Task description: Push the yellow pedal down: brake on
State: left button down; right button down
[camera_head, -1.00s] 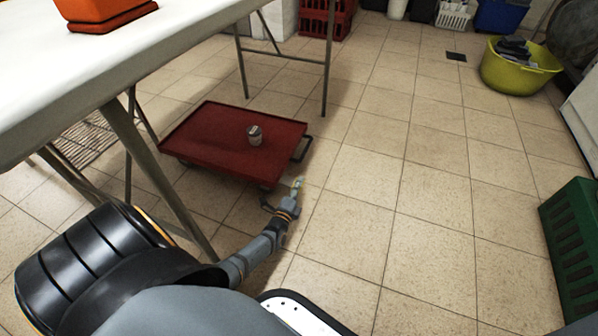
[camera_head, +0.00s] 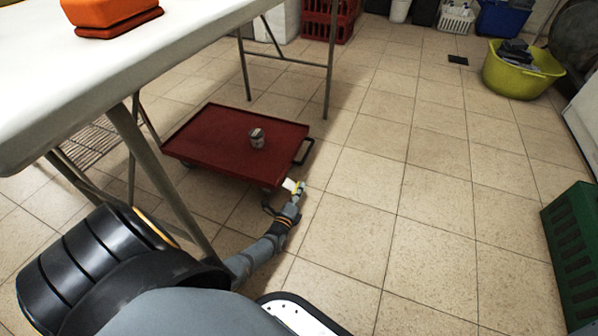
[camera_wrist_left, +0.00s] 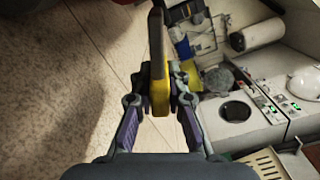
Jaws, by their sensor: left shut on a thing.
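The yellow pedal (camera_wrist_left: 159,85) stands as a narrow bar between my left fingertips in the left wrist view. My left gripper (camera_wrist_left: 159,97) is shut on it. In the head view my left gripper (camera_head: 297,189) is low, just off the near right corner of a dark red trolley (camera_head: 205,150). A small pale and yellow patch shows at its fingertips there, too small to read in detail. How far down the pedal is cannot be told. My right gripper is not in view.
A small grey jar (camera_head: 257,138) stands on the trolley. A white table (camera_head: 110,60) with an orange container (camera_head: 110,12) is at the left; its legs stand near my left arm. A green crate (camera_head: 572,255) is at the right. The tiled floor between is clear.

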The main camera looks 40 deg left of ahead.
pick_arm(q)
jog(key=c, duration=1.3)
grip_release()
jog(key=v, duration=1.2)
jog(key=shift+f, duration=0.1)
